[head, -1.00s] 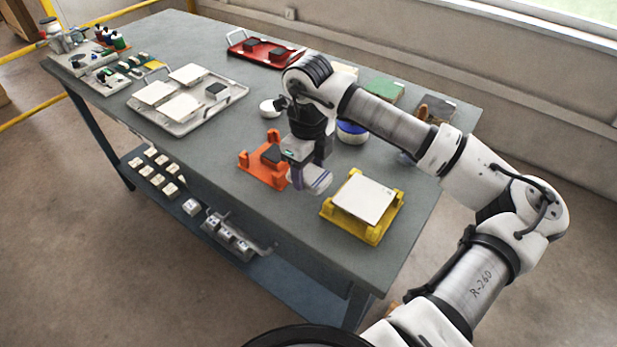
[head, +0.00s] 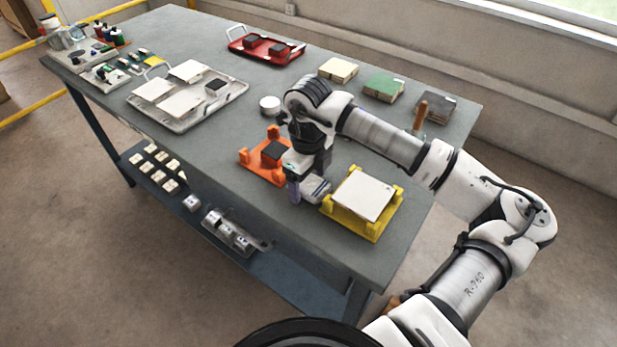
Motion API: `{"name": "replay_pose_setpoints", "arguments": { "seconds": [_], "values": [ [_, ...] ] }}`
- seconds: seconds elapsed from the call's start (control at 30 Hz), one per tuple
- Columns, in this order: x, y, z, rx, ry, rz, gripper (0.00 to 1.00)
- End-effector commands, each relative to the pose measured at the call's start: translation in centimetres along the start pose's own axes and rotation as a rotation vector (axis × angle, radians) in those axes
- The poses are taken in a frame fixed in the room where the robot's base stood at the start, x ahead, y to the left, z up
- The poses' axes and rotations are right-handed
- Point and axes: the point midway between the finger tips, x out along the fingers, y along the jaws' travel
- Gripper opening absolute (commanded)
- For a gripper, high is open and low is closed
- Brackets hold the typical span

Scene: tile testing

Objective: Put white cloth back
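My gripper (head: 306,184) points down over the front part of the grey table, between the orange stand and the yellow stand. A small whitish, cloth-like piece (head: 316,188) shows right at its fingers, close to the tabletop. The fingers partly cover it, and I cannot tell whether they are shut on it or only around it. The orange stand (head: 252,166) with a dark tile (head: 272,151) is just left of my gripper. The yellow stand (head: 374,231) bears a white tile (head: 363,195) just to the right.
A metal tray (head: 236,93) with white tiles lies at left on the table (head: 215,132). A round tin (head: 270,105) stands behind my gripper. A red tray (head: 297,52) and yellowish, green and dark tile stacks (head: 384,87) line the back. The front right table corner is clear.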

Motion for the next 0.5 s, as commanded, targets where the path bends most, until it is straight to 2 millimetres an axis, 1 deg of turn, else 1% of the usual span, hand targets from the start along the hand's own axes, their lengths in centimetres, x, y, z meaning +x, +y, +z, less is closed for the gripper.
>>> {"name": "replay_pose_setpoints", "arguments": {
  "seconds": [0.17,0.33,0.47,0.5],
  "values": [
    [-0.1,0.0,0.0,0.000,0.000,0.000,0.77],
    [-0.8,-0.1,0.0,0.000,0.000,-0.003,0.77],
    [-3.2,-0.1,0.1,-0.001,0.000,-0.005,0.77],
    [-4.1,-0.1,0.0,-0.001,0.000,-0.005,0.77]
  ]
}}
